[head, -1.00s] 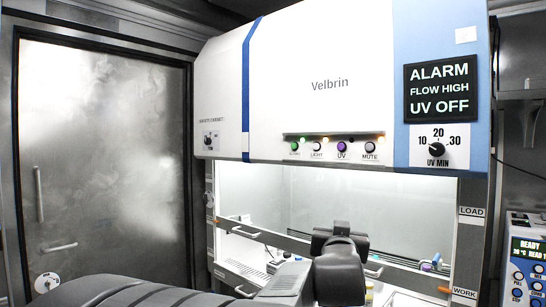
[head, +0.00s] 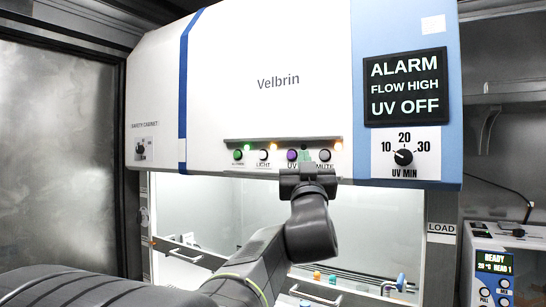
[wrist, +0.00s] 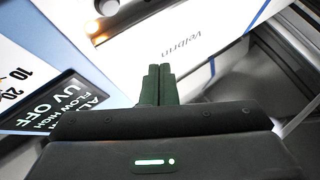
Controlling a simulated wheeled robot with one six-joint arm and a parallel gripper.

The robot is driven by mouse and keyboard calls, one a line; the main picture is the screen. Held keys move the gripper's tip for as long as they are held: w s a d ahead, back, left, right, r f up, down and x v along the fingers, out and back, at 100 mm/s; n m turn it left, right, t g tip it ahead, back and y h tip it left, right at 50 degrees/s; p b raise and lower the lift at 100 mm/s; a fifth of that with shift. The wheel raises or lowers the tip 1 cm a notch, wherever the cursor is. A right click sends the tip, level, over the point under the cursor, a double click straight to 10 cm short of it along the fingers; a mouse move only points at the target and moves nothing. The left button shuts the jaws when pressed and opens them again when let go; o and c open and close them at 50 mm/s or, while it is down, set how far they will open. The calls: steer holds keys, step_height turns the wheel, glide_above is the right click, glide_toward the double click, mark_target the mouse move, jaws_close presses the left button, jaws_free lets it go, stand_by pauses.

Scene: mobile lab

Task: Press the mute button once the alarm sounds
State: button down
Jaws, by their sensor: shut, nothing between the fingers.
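The mute button (head: 324,155) is a dark round knob at the right end of the button row on the white safety cabinet (head: 270,60). An amber light glows beside it. The alarm display (head: 405,87) reads ALARM, FLOW HIGH, UV OFF. My gripper (head: 305,156) is raised in front of the row, its dark green fingers between the UV and mute buttons in the head view. I cannot tell whether they touch the panel. In the wrist view my gripper's fingers (wrist: 157,70) are closed together with nothing between them.
The purple UV button (head: 292,155), light button (head: 264,155) and green button (head: 238,155) sit left of mute. The UV timer dial (head: 403,157) is on the blue panel at right. A bench instrument (head: 495,265) stands at far right.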

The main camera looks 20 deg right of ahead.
mark_target(324, 155)
steer(key=shift+w+d, duration=0.1)
steer(key=shift+w+d+p, duration=0.85)
steer(key=shift+w+d, duration=0.55)
steer(key=shift+d, duration=0.25)
steer(key=shift+w+d+p, duration=0.8)
steer(key=shift+w+d, duration=0.6)
steer(key=shift+d, duration=0.25)
steer(key=shift+w+d, duration=0.3)
steer(key=shift+w+d, duration=0.3)
steer(key=shift+d, duration=0.1)
stand_by(0.4)
steer(key=shift+s+a+b, duration=0.1)
steer(key=shift+a+b, duration=0.05)
steer(key=shift+b, duration=0.15)
steer(key=shift+s+a+b, duration=0.5)
steer(key=shift+a, duration=0.05)
